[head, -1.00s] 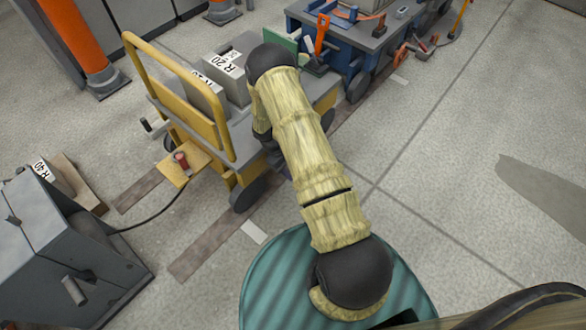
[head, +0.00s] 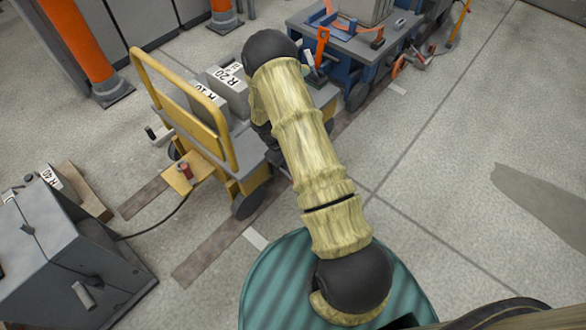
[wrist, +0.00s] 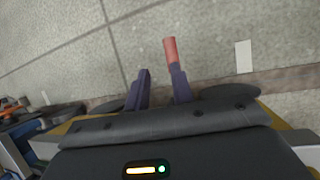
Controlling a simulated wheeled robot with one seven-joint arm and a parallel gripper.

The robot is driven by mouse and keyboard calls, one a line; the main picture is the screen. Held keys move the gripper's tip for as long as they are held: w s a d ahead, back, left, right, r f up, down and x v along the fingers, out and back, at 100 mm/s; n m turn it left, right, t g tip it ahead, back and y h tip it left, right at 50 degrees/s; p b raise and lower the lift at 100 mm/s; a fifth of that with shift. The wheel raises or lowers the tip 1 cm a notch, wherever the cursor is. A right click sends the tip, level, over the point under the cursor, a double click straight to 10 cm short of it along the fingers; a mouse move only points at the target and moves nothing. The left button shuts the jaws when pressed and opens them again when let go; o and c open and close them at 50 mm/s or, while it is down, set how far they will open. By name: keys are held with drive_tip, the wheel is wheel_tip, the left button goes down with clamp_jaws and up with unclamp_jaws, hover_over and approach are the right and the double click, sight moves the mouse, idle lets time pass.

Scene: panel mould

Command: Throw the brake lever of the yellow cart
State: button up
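The yellow cart (head: 212,120) stands left of centre in the head view, with a tall yellow push handle and grey blocks on its deck. Part of its yellow edge (wrist: 72,126) shows in the wrist view. A red grip (wrist: 170,50), seemingly the brake lever's, stands out beyond the cart's near side in the wrist view. My gripper (wrist: 158,84) is low at that side, its two dark fingers apart. The red grip shows just past the right fingertip; I cannot tell whether they touch. In the head view my arm hides the gripper and the lever.
A blue cart (head: 335,75) with tools and a grey block stands behind the yellow one. A grey machine (head: 65,245) stands at the lower left, with a cable running to the yellow cart's side bracket (head: 190,178). The floor at right is clear.

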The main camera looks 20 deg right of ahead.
drive_tip(key=shift+m+t+y, duration=0.5)
drive_tip(key=v, duration=0.3)
drive_tip(key=s+v, duration=0.1)
drive_tip(key=v, duration=0.1)
drive_tip(key=s+v, duration=0.1)
drive_tip(key=v, duration=0.2)
drive_tip(key=shift+d+r+p, duration=0.1)
drive_tip(key=shift+r+p, duration=0.3)
drive_tip(key=shift+r, duration=0.2)
clamp_jaws()
drive_tip(key=s+a+r+m+t+y, duration=0.1)
drive_tip(key=s+a+r, duration=0.1)
drive_tip(key=s+r, duration=0.2)
drive_tip(key=s+a+r+m+t+y+p, duration=0.1)
drive_tip(key=s+r, duration=0.4)
drive_tip(key=r, duration=0.6)
drive_tip(key=s+a+r+m+t+p, duration=0.1)
drive_tip(key=s+r, duration=0.3)
drive_tip(key=r, duration=0.4)
drive_tip(key=shift+s+a+m+t+y, duration=0.3)
drive_tip(key=shift+a+t+y, duration=0.1)
drive_tip(key=shift+a+t, duration=0.5)
